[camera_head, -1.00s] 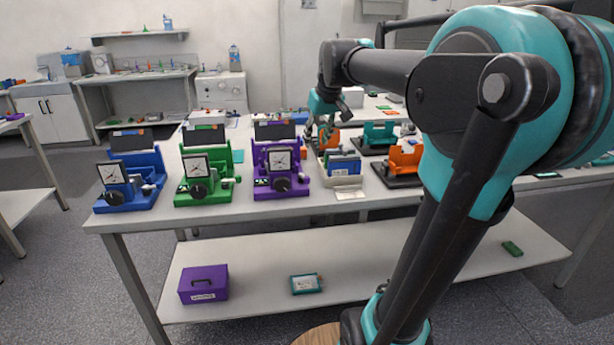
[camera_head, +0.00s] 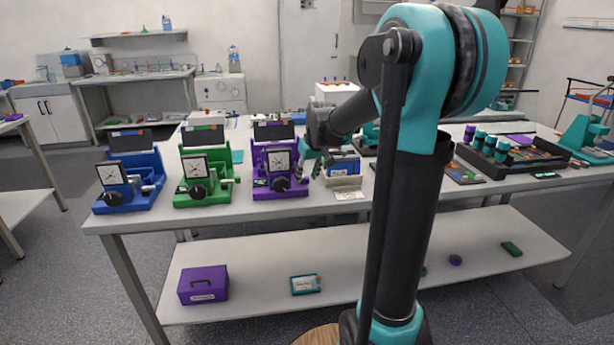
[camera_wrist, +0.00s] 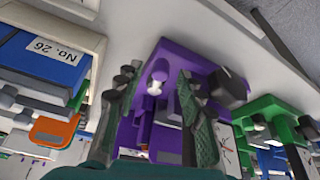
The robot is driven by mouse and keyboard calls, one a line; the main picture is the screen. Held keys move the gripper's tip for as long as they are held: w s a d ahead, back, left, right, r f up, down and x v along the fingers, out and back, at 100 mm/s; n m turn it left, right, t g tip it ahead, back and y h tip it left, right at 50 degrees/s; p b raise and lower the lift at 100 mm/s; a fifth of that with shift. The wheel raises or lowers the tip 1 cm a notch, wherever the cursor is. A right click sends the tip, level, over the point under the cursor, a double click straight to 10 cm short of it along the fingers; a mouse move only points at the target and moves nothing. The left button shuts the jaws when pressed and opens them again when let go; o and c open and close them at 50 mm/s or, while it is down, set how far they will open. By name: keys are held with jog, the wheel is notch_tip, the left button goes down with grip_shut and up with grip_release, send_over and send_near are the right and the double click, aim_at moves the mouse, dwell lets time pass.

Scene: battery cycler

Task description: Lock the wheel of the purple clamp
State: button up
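The purple clamp (camera_head: 262,208) stands on the table between the green clamp and a white tray, with a square white dial and a round black wheel (camera_head: 281,184) on its front. My gripper (camera_head: 310,165) is just right of this clamp, pointing down. In the wrist view the gripper (camera_wrist: 158,88) is open, with its two green-and-black fingers apart over the purple clamp (camera_wrist: 195,62). A small white part (camera_wrist: 155,84) of the clamp shows between the fingertips; contact cannot be told. The black wheel (camera_wrist: 231,88) is to the right of the right finger.
A green clamp (camera_head: 205,190) and a blue clamp (camera_head: 130,185) stand to the left. A white tray with a blue block labelled No. 26 (camera_wrist: 45,55) is on the other side. Black racks with teal cylinders (camera_head: 490,145) lie at the right.

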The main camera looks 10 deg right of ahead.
jog(key=shift+f, duration=0.2)
grip_shut()
jog(key=shift+a, duration=0.1)
jog(key=shift+a+m+h, duration=0.3)
jog(key=shift+a+m, duration=0.05)
jog(key=shift+m, duration=0.45)
jog(key=shift+a+m+h, duration=0.3)
jog(key=shift+m, duration=0.5)
